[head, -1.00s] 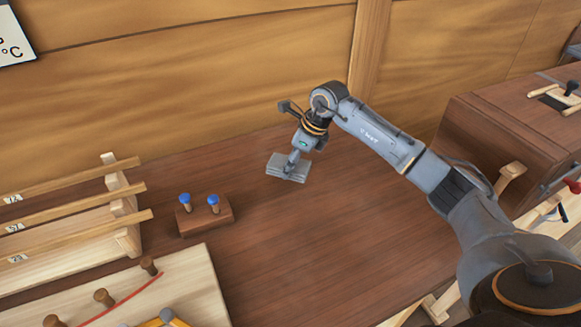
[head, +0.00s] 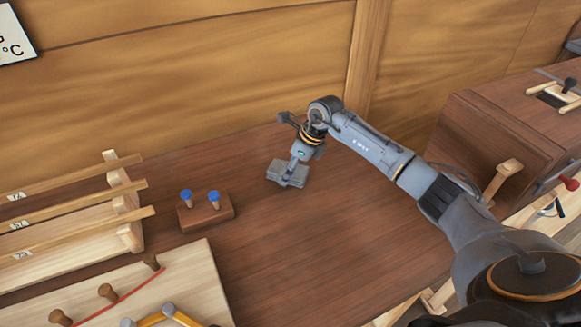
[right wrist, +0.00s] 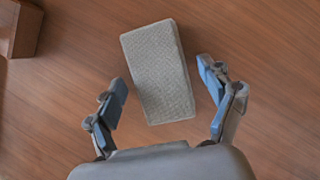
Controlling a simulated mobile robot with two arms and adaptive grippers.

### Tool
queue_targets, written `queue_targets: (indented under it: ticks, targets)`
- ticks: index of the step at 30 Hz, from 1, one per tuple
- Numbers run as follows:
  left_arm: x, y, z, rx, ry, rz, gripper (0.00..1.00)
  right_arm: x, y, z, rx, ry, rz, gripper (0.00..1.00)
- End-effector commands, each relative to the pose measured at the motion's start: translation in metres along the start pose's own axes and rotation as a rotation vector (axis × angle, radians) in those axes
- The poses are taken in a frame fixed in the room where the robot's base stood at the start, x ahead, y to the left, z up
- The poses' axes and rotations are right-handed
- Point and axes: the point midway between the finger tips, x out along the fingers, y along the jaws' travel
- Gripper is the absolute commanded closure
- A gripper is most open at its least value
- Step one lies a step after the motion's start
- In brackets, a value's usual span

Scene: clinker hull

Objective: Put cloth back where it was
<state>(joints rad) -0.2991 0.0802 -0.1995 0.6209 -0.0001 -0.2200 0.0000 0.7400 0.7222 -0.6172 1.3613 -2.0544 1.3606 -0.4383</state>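The cloth is a grey folded pad (head: 283,175) on the dark wooden bench top, near the back wall. In the right wrist view, the cloth (right wrist: 158,72) lies flat and slightly tilted in the picture, just ahead of and between my fingers. My right gripper (head: 294,167) is right over the cloth in the head view and hides part of it. In the right wrist view, my right gripper (right wrist: 165,85) has its fingers wide apart, with a gap on either side of the cloth. My left gripper is not in view.
A wooden block with two blue-topped pegs (head: 207,214) stands left of the cloth. A labelled wooden rack (head: 75,212) is at the left, with a pegged board (head: 180,280) in front. A wooden chest (head: 500,140) stands right. The bench between is clear.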

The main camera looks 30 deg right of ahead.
Motion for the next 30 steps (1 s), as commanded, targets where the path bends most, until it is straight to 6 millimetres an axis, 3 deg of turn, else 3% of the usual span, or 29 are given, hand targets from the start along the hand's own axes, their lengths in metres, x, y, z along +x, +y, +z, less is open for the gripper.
queue_targets:
  ticks: [12, 24, 30]
  targets:
    - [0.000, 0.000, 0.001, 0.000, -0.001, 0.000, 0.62, -0.010, -0.001, 0.002, -0.001, -0.003, -0.003, 0.17]
    - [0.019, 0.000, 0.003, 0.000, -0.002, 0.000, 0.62, -0.091, -0.001, 0.001, -0.001, -0.002, -0.005, 0.17]
    - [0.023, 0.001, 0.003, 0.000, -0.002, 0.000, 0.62, -0.117, -0.001, 0.001, -0.001, -0.001, -0.002, 0.17]
